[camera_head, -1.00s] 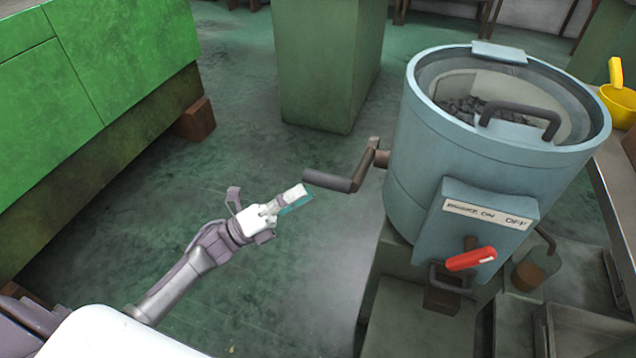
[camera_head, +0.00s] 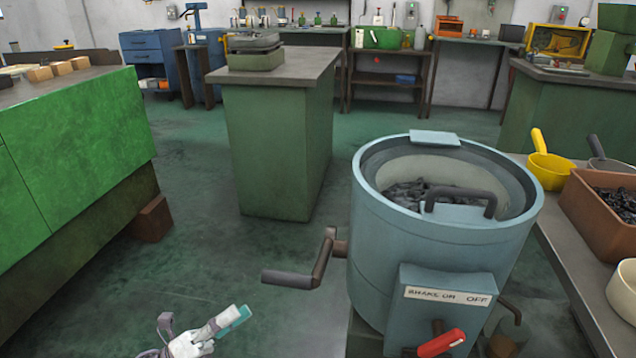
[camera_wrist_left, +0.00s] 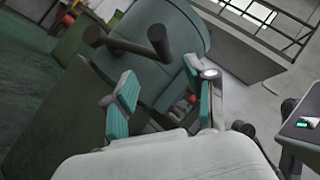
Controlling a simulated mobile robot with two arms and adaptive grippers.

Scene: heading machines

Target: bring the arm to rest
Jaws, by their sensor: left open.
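My left gripper (camera_head: 228,322) shows at the bottom of the head view, low and to the left of the drum machine's crank. In the left wrist view its two teal-padded fingers (camera_wrist_left: 160,100) stand wide apart with nothing between them. The blue-grey drum machine (camera_head: 430,235) stands right of the gripper, with dark pieces inside it. Its crank handle (camera_head: 288,279) sticks out to the left, above and apart from the fingers. Most of my left arm is below the frame. My right gripper is not in view.
A red lever (camera_head: 441,343) sits on the machine's front panel. A green cabinet (camera_head: 75,150) stands at left and a green pedestal table (camera_head: 270,150) behind. A side bench with a yellow scoop (camera_head: 550,165) and brown bin (camera_head: 600,205) is at right. Floor between cabinet and machine is free.

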